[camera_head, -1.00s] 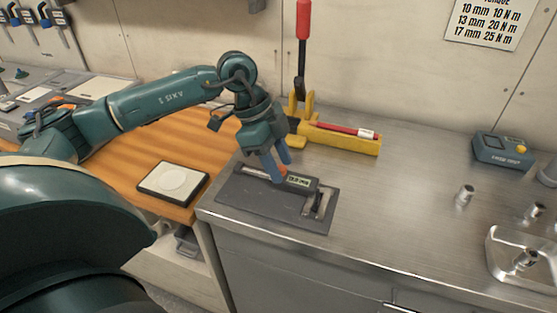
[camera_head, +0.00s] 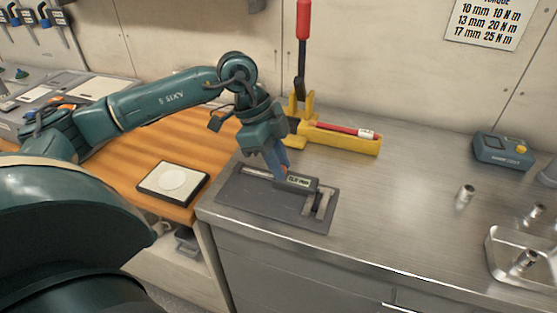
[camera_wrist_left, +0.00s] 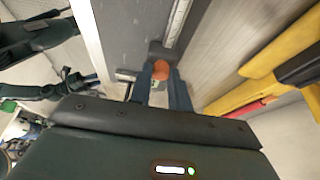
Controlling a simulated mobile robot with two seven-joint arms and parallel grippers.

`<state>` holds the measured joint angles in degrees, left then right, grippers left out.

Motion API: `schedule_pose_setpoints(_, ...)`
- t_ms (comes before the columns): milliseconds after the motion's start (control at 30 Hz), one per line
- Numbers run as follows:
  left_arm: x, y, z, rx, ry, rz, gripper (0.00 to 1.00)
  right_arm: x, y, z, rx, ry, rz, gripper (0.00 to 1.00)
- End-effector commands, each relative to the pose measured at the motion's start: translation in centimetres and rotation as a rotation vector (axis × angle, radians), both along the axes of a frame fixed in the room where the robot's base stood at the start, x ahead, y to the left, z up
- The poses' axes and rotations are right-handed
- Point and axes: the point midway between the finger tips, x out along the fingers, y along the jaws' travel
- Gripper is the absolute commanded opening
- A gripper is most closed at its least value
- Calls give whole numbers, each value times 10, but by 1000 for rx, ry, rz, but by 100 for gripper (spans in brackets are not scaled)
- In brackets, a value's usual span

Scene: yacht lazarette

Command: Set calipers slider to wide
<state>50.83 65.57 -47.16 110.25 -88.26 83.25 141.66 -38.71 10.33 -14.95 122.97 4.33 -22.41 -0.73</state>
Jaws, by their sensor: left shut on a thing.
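The calipers (camera_head: 299,182) lie flat on a dark grey mat (camera_head: 245,200) on the steel bench. Their grey body has a small lit display, and their metal jaws (camera_head: 325,202) point towards the front at the right end. The beam (camera_head: 256,172) runs to the left and also shows in the wrist view (camera_wrist_left: 178,22). My left gripper (camera_head: 284,174) reaches down from above and is shut on the orange knob (camera_wrist_left: 161,69) of the slider, beside the display. The fingers hide part of the body. The display digits are too small to read surely. My right gripper is not in view.
A yellow holder (camera_head: 345,140) with a red-handled tool stands behind the gripper. Small metal sockets (camera_head: 466,193) and a blue-grey device (camera_head: 503,151) are at the right.

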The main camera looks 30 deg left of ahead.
Motion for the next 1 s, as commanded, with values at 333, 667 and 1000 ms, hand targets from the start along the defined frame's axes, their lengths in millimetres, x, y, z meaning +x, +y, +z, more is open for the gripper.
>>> schedule_pose_setpoints(333,-5,22,0,1,0,1,0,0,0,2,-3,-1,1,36)
schedule_pose_setpoints(667,-5,21,0,0,-1,0,30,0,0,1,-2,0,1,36)
schedule_pose_setpoints(1000,-5,21,0,0,-1,0,41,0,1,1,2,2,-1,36)
